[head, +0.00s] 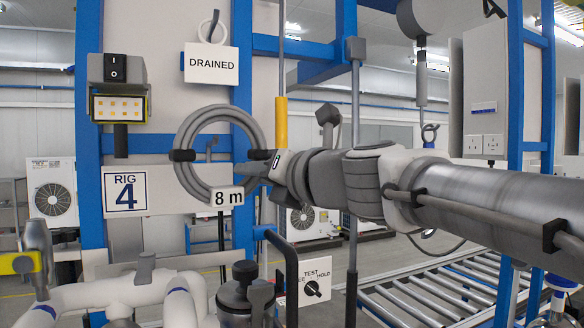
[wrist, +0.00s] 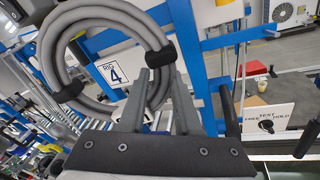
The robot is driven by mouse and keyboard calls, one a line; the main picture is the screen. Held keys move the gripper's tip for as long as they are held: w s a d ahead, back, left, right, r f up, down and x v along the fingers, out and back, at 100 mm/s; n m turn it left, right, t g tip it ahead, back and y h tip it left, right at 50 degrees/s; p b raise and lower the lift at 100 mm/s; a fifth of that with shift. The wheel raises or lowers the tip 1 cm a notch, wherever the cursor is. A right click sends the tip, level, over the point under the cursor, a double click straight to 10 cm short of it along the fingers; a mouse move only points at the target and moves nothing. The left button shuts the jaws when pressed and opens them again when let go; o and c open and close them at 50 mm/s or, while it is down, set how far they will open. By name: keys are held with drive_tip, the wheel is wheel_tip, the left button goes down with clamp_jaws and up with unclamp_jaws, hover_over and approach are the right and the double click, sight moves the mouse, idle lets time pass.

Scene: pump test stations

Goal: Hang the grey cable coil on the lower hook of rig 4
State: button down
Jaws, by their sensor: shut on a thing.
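The grey cable coil (head: 208,112) is a ring with black bands and a white "8 m" tag (head: 227,196). It hangs upright in front of rig 4, whose sign (head: 125,193) is at its left. My gripper (head: 262,162) reaches in from the right and is shut on the coil's right side. In the wrist view the coil (wrist: 150,30) fills the upper left and runs to my gripper (wrist: 158,76). A small dark tip (head: 212,145) shows inside the ring; I cannot tell whether it is the lower hook. An upper hook (head: 214,20) carries a "DRAINED" tag (head: 211,64).
A switch box with a lamp (head: 119,107) is at the upper left of the coil. A yellow-sleeved rod (head: 281,122) stands just right of it. White pipes and a dark-capped pump part (head: 245,285) are below. A roller conveyor (head: 430,290) lies at the lower right.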

drive_tip(key=shift+w, duration=0.1)
drive_tip(key=b, duration=0.1)
approach(238, 178)
drive_tip(key=shift+s+a+r, duration=0.65)
drive_tip(key=shift+s+a, duration=0.1)
drive_tip(key=shift+a, duration=0.8)
drive_tip(key=shift+w+a+f+b, duration=0.2)
drive_tip(key=shift+w+a, duration=0.25)
drive_tip(key=shift+w, duration=0.45)
drive_tip(key=shift+w+a+f+b, duration=0.15)
drive_tip(key=shift+w+a, duration=0.25)
drive_tip(key=shift+w, duration=0.5)
drive_tip(key=shift+w+a+f+b, duration=0.1)
drive_tip(key=shift+w+a+f, duration=0.3)
drive_tip(key=shift+w, duration=0.5)
drive_tip(key=shift+r, duration=0.1)
drive_tip(key=c, duration=0.5)
unclamp_jaws()
drive_tip(key=shift+c, duration=0.2)
